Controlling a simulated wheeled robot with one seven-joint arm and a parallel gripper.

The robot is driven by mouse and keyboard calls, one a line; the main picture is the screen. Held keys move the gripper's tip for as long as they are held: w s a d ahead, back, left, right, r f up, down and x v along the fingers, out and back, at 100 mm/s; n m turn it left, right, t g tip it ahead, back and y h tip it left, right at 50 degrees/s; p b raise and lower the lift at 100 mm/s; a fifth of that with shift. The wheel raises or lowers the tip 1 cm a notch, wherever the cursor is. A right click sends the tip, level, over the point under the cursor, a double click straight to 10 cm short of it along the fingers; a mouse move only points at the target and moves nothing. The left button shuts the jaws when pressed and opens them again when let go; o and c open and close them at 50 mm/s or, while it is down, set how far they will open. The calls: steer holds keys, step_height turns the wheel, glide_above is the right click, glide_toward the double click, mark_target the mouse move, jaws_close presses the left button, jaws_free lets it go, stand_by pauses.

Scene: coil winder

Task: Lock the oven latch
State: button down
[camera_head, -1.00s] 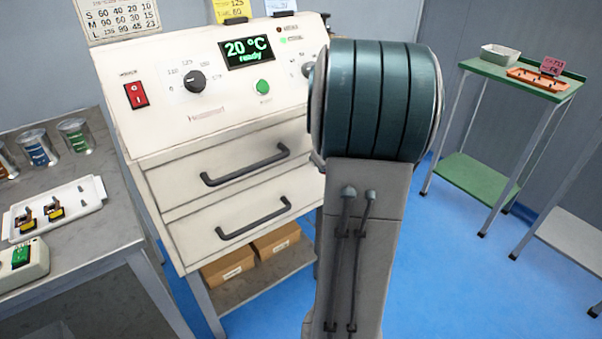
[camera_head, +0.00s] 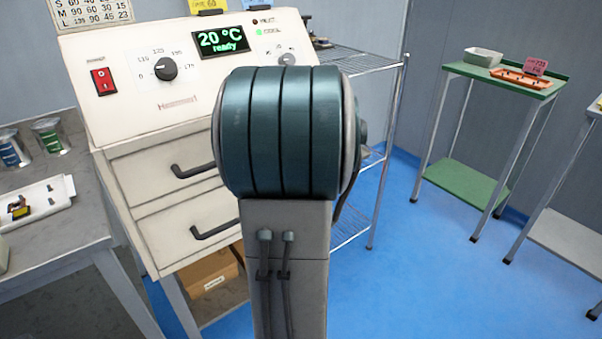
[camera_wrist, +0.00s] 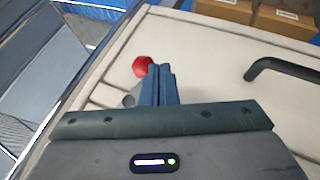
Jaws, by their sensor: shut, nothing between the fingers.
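The cream oven (camera_head: 160,135) stands left of centre in the head view, with a tilted control panel and two drawer fronts with dark handles. In the wrist view, a red round knob (camera_wrist: 142,67) shows on its cream face (camera_wrist: 215,60), with a grey metal piece (camera_wrist: 131,98) close by, possibly the latch. My gripper (camera_wrist: 160,72) is shut and empty, its blue-grey fingertips just right of the red knob. I cannot tell whether they touch it. The fingers partly cover the metal piece. My arm hides the gripper and the oven's right side in the head view.
A dark drawer handle (camera_wrist: 285,68) is right of my fingers. The panel's display (camera_head: 221,41) reads 20 °C ready. A bench (camera_head: 50,245) stands left, a wire shelf (camera_head: 365,62) behind my arm, and a green side table (camera_head: 505,78) at right. Blue floor between is clear.

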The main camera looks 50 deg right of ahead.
steer(key=shift+s+d+f+b, duration=0.1)
steer(key=shift+d+f+b, duration=0.4)
steer(key=shift+b, duration=0.6)
steer(key=shift+a+f, duration=0.1)
steer(key=shift+a, duration=0.05)
steer(key=s+a+r+p, duration=0.2)
steer(key=a, duration=0.4)
steer(key=s+a+r+p, duration=0.1)
steer(key=s+a+r, duration=0.1)
steer(key=a, duration=0.4)
steer(key=shift+a+r+p, duration=0.25)
steer(key=shift+r+p, duration=0.1)
steer(key=shift+r, duration=0.2)
steer(key=s+a+r+g+y+p, duration=0.1)
steer(key=s+a+r+y+p, duration=0.1)
steer(key=a+r+p, duration=0.8)
steer(key=s+a+r+n+y+p, duration=0.1)
steer(key=s+a+r+y+p, duration=0.1)
steer(key=a+r+p, duration=0.9)
steer(key=a+y+p, duration=0.1)
steer(key=a+p, duration=0.2)
steer(key=a, duration=0.5)
steer(key=shift+s+r+g+y+p, duration=0.3)
steer(key=shift+s+g+y, duration=0.1)
